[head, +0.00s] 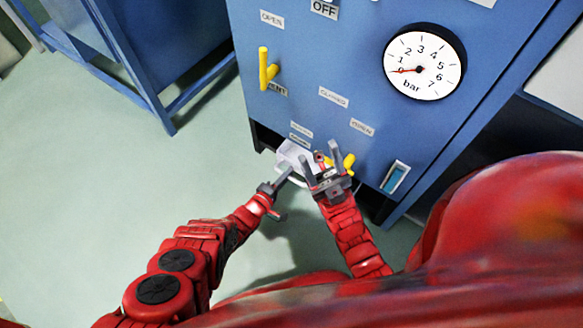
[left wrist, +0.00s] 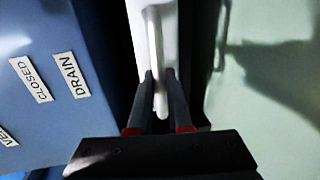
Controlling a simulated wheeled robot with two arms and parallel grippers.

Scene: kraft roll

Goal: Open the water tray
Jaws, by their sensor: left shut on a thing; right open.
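The water tray (head: 291,153) is a white, box-like piece low at the foot of the blue cabinet, partly hidden by my grippers. In the left wrist view the white tray (left wrist: 172,28) shows an upright, pale bar handle (left wrist: 154,45). My left gripper (head: 286,178) is at the tray's front, and its two fingers (left wrist: 160,78) are shut on the handle. My right gripper (head: 321,158) is open, just right of the tray, in front of the cabinet's lower face. How far the tray is pulled out is hard to tell.
The blue cabinet (head: 310,65) carries a yellow lever (head: 266,70), a lower yellow handle (head: 348,162) close beside my right gripper, and a pressure gauge (head: 424,62) with its needle near 0. A blue bench frame (head: 160,105) stands at upper left. The pale floor (head: 90,190) is clear at left.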

